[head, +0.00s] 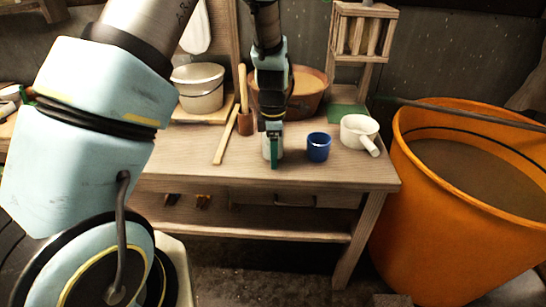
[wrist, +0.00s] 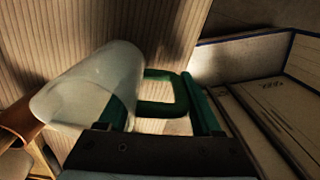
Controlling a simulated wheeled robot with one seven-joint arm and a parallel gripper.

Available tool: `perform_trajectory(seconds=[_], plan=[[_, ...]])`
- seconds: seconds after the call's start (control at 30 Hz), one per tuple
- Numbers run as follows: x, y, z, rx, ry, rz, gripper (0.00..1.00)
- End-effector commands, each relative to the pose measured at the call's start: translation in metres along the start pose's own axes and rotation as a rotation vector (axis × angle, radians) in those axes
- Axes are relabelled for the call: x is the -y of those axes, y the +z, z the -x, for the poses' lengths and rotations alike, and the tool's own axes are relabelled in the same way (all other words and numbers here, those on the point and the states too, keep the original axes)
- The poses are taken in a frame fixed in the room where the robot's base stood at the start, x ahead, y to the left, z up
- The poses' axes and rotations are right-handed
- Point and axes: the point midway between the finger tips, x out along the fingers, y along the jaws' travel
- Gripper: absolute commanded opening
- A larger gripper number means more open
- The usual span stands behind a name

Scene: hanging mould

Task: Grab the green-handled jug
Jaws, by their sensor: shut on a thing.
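The green-handled jug (head: 274,152) is at the front middle of the wooden workbench, below my gripper (head: 272,124). Its pale translucent body (wrist: 88,86) fills the left of the wrist view, with the green loop handle to its right. My gripper also shows in the wrist view (wrist: 162,108), with its fingers at the handle, and it is shut on the jug. The jug looks roughly upright in the head view. I cannot tell whether its base touches the bench top.
A blue cup (head: 318,147) and a white handled pot (head: 358,132) stand close to the right. A brown tub (head: 303,93) is behind, and wooden sticks and a pale bucket (head: 199,90) are left. A large orange barrel (head: 440,215) stands right of the bench.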

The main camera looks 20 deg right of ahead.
Motion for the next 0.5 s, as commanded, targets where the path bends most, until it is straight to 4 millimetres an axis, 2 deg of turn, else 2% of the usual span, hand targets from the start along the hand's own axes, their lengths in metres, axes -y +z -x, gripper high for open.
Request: perform_trajectory(seconds=[0.5], plan=[[0.000,0.001,0.051,0.002,0.004,0.000,0.00]])
